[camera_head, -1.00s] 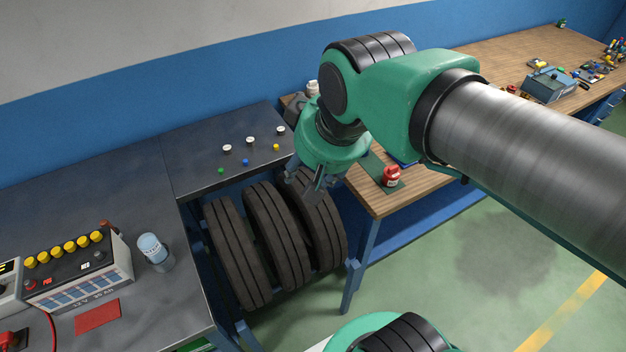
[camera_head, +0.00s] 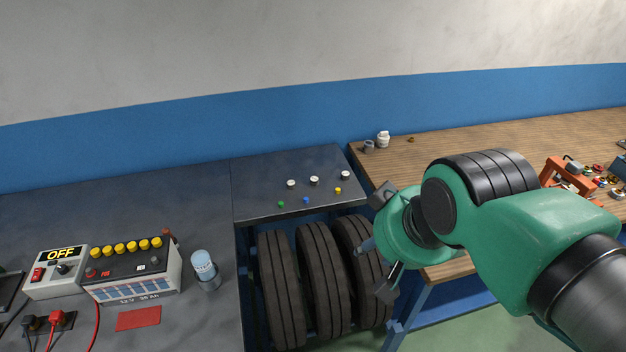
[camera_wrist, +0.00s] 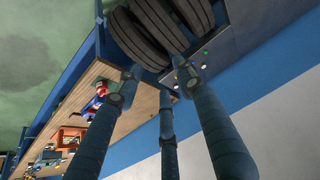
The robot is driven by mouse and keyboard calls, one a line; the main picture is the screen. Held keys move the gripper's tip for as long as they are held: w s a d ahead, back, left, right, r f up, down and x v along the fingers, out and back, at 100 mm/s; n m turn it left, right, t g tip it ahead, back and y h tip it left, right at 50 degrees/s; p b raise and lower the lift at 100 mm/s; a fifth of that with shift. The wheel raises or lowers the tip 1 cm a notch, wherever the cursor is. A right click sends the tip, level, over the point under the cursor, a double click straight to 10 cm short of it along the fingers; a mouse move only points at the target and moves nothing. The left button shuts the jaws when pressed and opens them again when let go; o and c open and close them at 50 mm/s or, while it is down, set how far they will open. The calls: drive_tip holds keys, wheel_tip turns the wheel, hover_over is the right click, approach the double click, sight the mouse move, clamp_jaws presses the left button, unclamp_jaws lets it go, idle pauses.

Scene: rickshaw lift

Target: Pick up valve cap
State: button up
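Small caps lie on the dark metal shelf (camera_head: 262,192) above the tires: a green one (camera_head: 281,204), a blue one (camera_head: 306,200) and a yellow one (camera_head: 338,190). Which is the valve cap meant, I cannot tell. Three larger white-and-dark round pieces (camera_head: 314,181) sit behind them. My gripper (camera_head: 372,246) is in front of the rightmost tire, right of and below the caps, and touches none of them. Its three fingers are spread and empty, as the wrist view (camera_wrist: 160,80) shows. The shelf edge and tiny caps appear there beyond the fingertips.
Three black tires (camera_head: 318,285) stand under the shelf. At left, a battery (camera_head: 135,275), a switch box (camera_head: 55,275) and a bottle (camera_head: 204,268) stand on the grey bench. A wooden bench (camera_head: 480,143) lies to the right. The shelf's left part is clear.

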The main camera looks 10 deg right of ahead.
drive_tip(key=w+r+m+g+p, duration=0.15)
drive_tip(key=w+r+p, duration=0.3)
drive_tip(key=w, duration=1.15)
drive_tip(key=m+g+p, duration=0.4)
drive_tip(key=m+p, duration=0.4)
drive_tip(key=p, duration=0.1)
hover_over(306, 199)
wheel_tip(306, 199, down, 30)
drive_tip(key=shift+w+r, duration=0.15)
drive_tip(key=shift+r, duration=0.05)
drive_tip(key=shift+f, duration=4.3)
